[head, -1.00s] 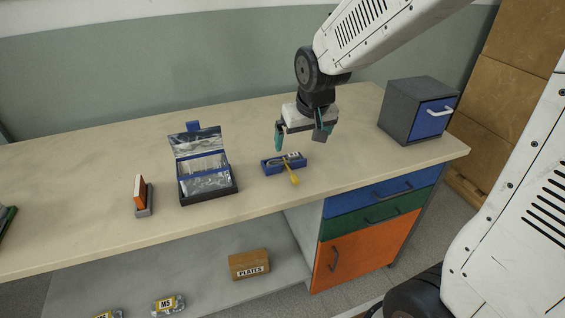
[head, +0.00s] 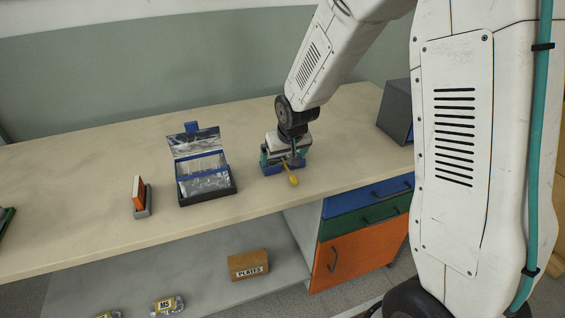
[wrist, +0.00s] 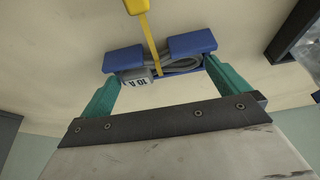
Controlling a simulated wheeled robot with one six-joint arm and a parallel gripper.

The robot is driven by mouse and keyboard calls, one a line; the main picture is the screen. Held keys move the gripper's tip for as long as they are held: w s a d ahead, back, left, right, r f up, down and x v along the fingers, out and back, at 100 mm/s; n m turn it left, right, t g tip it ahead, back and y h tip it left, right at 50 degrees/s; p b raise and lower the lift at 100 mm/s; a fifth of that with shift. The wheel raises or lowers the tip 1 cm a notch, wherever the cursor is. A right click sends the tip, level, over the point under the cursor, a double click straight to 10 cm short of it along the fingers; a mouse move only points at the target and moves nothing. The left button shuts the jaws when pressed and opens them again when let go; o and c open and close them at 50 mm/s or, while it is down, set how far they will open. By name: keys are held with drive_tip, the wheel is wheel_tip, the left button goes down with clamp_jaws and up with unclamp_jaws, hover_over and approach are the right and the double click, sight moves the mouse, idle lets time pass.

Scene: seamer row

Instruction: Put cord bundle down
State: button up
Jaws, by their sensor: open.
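The cord bundle is a looped grey cord (wrist: 183,64) with a label reading "10 A" and a yellow strap (wrist: 150,35) across it. It lies in a blue holder (wrist: 192,44) with raised blocks, on the bench top. In the head view the yellow end (head: 293,180) sticks out toward the front, and the holder (head: 271,169) is partly hidden by my gripper (head: 283,161). In the wrist view my gripper (wrist: 162,72) is open, its teal fingers apart near the two ends of the holder. Whether they touch it I cannot tell.
On the bench (head: 90,215), an open case (head: 207,193) with a clear-wrapped interior stands left of the holder. Farther left is an orange item in a grey stand (head: 142,199). A grey cabinet (head: 394,108) stands at the right. Bench top between case and holder is clear.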

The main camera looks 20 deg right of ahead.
drive_tip(key=c, duration=0.8)
drive_tip(key=shift+r, duration=0.2)
